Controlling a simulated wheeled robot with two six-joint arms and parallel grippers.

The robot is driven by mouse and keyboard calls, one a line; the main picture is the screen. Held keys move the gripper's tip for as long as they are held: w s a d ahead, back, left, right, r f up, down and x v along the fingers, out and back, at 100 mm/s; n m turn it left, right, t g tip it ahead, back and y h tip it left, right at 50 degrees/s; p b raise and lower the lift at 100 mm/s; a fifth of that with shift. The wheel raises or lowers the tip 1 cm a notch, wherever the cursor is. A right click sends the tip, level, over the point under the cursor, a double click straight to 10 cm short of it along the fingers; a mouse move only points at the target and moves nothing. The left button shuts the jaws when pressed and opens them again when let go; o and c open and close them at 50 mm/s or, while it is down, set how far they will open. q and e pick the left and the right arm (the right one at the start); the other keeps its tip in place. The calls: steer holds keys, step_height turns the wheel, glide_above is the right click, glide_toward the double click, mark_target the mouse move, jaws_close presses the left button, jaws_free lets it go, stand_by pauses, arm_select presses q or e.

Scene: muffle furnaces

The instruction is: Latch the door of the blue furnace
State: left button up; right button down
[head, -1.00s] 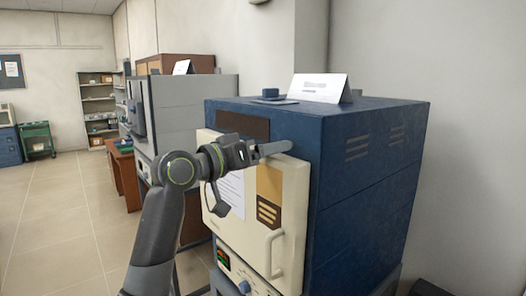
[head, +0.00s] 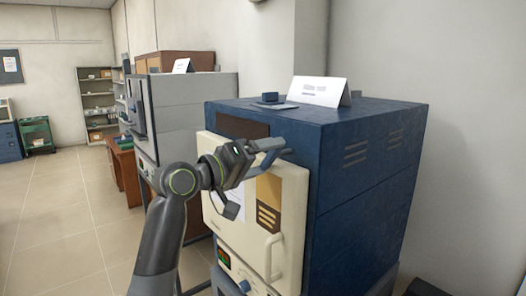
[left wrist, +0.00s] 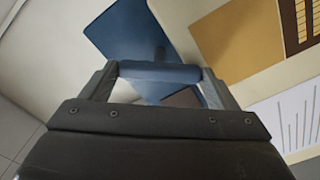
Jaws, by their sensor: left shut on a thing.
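The blue furnace (head: 370,165) stands at the right with its cream door (head: 226,150) across its front. The door looks shut or nearly shut. It has a cream pull handle (head: 267,256) and an ochre panel with dark slots (head: 269,198). My left gripper (head: 275,152) is at the door's upper edge, pointing up and right. In the left wrist view its fingers (left wrist: 160,88) are shut on a blue bar (left wrist: 160,72), which looks like the latch handle. The gripper hides most of the latch in the head view. My right gripper is out of view.
A white card (head: 320,91) and a small dark blue knob-like piece (head: 270,97) are on the furnace top. A grey furnace (head: 195,105) stands behind at left, near a brown table (head: 124,170). The floor at left (head: 60,220) is clear.

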arm_select(q)
steer(key=n+p, duration=0.1)
steer(key=n, duration=0.2)
steer(key=shift+n, duration=2.3)
steer(key=o, duration=0.9)
steer(key=shift+a, duration=0.1)
